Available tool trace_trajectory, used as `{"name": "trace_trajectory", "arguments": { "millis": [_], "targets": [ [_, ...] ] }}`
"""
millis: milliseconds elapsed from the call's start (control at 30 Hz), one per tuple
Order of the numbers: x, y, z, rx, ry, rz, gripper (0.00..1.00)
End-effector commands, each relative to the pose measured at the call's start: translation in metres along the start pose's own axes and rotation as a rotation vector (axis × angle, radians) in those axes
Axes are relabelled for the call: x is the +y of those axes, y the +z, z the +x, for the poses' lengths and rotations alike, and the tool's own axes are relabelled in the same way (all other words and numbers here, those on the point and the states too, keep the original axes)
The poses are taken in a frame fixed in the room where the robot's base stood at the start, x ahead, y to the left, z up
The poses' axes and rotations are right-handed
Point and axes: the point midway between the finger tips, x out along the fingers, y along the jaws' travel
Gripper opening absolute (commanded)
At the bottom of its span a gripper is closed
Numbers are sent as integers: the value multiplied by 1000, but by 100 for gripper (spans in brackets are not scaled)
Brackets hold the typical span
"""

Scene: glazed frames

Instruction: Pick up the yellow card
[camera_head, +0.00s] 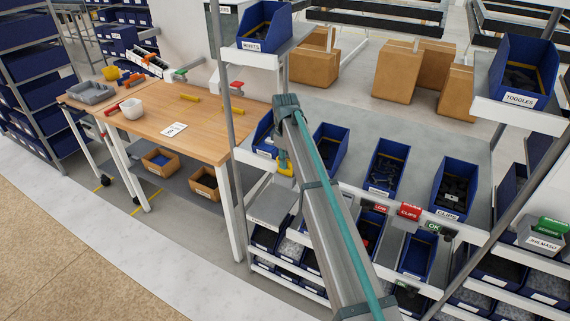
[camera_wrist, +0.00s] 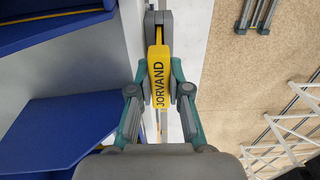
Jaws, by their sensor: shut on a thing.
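The yellow card (camera_wrist: 159,72), lettered JORVAND, stands between the two fingers of my gripper (camera_wrist: 160,88) in the wrist view. The fingers press on it from both sides. A grey holder-like piece (camera_wrist: 158,20) is at the card's far end; I cannot tell whether the card still sits in it. In the head view the yellow card (camera_head: 286,169) shows at the left front edge of the bin shelf, below my gripper (camera_head: 283,158). My arm hides part of that shelf edge.
Blue bins (camera_head: 386,166) stand on the shelf right of my arm. Red (camera_head: 410,211) and green (camera_head: 433,227) cards sit along its front edge. A wooden table (camera_head: 190,125) with a white bowl (camera_head: 132,108) is at the left. Shelf posts stand close to my arm.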

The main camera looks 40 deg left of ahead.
Motion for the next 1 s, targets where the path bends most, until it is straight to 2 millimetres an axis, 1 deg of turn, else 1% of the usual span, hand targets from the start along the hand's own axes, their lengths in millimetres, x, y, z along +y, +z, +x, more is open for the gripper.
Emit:
{"name": "trace_trajectory", "arguments": {
  "millis": [33, 67, 167, 400, 500, 700, 833, 1000],
  "targets": [
    [0, 0, -12, 1, 1, 0, 0],
    [0, 0, -17, 1, 1, 0, 0],
    [-12, 9, -32, 0, 0, 0, 0],
    [-43, 34, -79, 0, 0, 0, 0],
    [-65, 51, -87, 0, 0, 0, 0],
    [-96, 75, -105, 0, 0, 0, 0],
    [-107, 83, -111, 0, 0, 0, 0],
    [-111, 86, -113, 0, -1, 0, 0]
  ]
}}
